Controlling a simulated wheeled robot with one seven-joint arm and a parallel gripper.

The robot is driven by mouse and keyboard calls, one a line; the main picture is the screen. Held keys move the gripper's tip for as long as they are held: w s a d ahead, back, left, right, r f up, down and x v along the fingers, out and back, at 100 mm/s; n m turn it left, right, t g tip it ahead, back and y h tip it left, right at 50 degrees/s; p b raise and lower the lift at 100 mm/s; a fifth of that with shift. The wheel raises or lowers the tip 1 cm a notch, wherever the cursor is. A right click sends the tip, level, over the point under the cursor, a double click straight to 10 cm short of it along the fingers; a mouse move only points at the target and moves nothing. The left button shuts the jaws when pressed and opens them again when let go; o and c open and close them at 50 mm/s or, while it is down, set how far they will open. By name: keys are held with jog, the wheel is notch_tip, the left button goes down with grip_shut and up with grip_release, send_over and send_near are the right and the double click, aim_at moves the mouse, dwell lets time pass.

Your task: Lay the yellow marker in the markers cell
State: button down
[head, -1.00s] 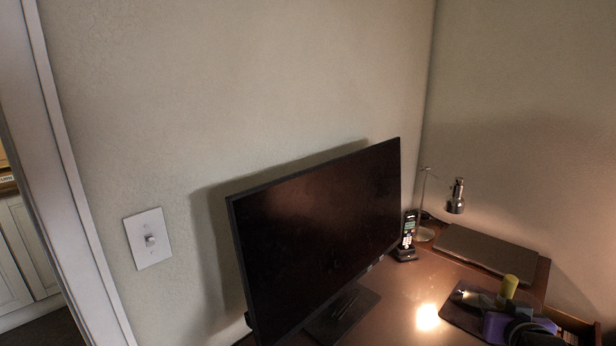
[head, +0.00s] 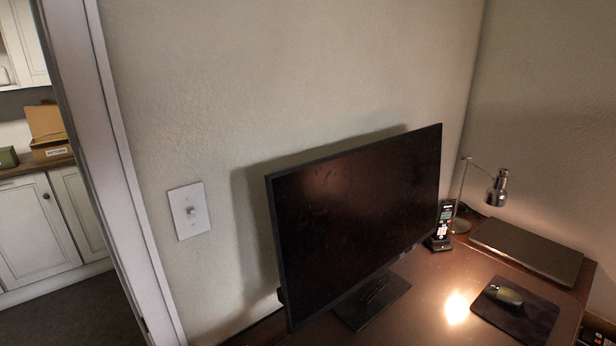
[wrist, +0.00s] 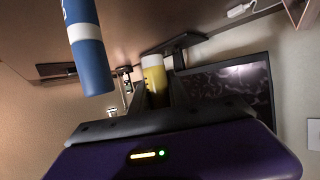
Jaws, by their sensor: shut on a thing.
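In the wrist view, the yellow marker (wrist: 154,73) with a white end is held between the fingers of my gripper (wrist: 155,97), which is shut on it. The purple body of my gripper fills the bottom of that view. My gripper is not in the head view. The markers cell cannot be made out in either view.
A blue and white cylinder (wrist: 85,45) is close at the upper left of the wrist view. The desk (head: 420,300) bears a monitor (head: 360,220), a phone (head: 442,228), a lamp (head: 497,190), a closed laptop (head: 527,250), and a mouse (head: 504,294) on a dark pad (head: 530,318).

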jog(key=shift+s+a+f+n+y, duration=0.2)
jog(key=shift+s+a+f, duration=0.25)
jog(key=shift+a, duration=0.15)
jog(key=shift+s+a+f+n+y, duration=0.1)
jog(key=shift+s+a+f+y, duration=0.1)
jog(key=shift+s+a+f, duration=0.25)
jog(key=shift+w+a, duration=0.1)
jog(key=w+d+r+m+h, duration=0.1)
jog(key=w+d+r, duration=0.2)
jog(key=d, duration=0.5)
jog(key=w+d+r+m+h, duration=0.2)
jog(key=w+d+r, duration=0.2)
jog(key=d, duration=0.5)
jog(key=w+d+r+m+g+h, duration=0.1)
jog(key=w+d+r, duration=0.3)
jog(key=d, duration=0.4)
jog(key=shift+w+d+r+m+h, duration=0.15)
jog(key=shift+d+r+m+h, duration=0.15)
jog(key=shift+h, duration=0.4)
notch_tip(320, 180, down, 20)
jog(key=shift+r, duration=0.2)
jog(key=shift+f, duration=0.15)
